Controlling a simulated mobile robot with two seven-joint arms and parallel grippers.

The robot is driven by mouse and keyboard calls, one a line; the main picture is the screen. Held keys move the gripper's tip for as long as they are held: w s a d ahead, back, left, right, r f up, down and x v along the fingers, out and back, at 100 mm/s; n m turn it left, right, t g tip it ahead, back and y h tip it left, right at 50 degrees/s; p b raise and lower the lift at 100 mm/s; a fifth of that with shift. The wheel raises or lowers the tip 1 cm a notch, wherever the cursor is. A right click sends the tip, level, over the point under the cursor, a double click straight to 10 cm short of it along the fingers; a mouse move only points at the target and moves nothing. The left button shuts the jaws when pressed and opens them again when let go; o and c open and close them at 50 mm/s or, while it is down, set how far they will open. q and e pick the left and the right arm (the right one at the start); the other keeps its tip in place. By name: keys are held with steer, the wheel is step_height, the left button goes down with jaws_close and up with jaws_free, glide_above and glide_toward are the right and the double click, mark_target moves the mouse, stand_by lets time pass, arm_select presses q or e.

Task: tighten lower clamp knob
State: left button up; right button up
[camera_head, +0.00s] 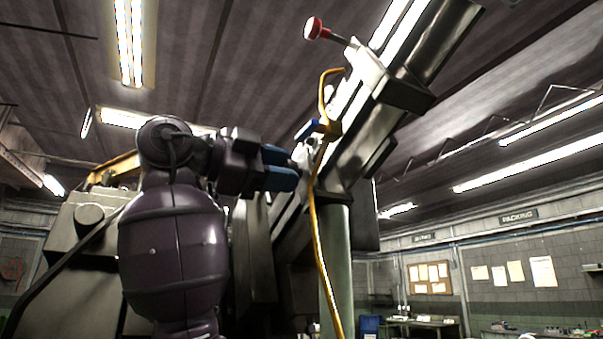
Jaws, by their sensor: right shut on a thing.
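My right gripper (292,167) reaches toward the inclined metal rail of the machine (392,105) from the left. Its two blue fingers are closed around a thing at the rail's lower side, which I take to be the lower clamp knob. The fingers and the dark wrist hide most of that knob. A blue part (307,130) sits just above the fingers, beside a yellow fitting (331,130) on the rail. My left gripper is not in view.
A yellow cable (319,225) hangs down close to the right of my fingers. A grey post (336,250) stands below the rail. A workbench (425,325) is far off at the right.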

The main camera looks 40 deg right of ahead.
steer(key=shift+c, duration=1.1)
steer(key=n+p, duration=0.2)
steer(key=n, duration=0.9)
steer(key=o, duration=1.3)
steer(key=shift+p+v, duration=1.1)
steer(key=shift+v, duration=2.9)
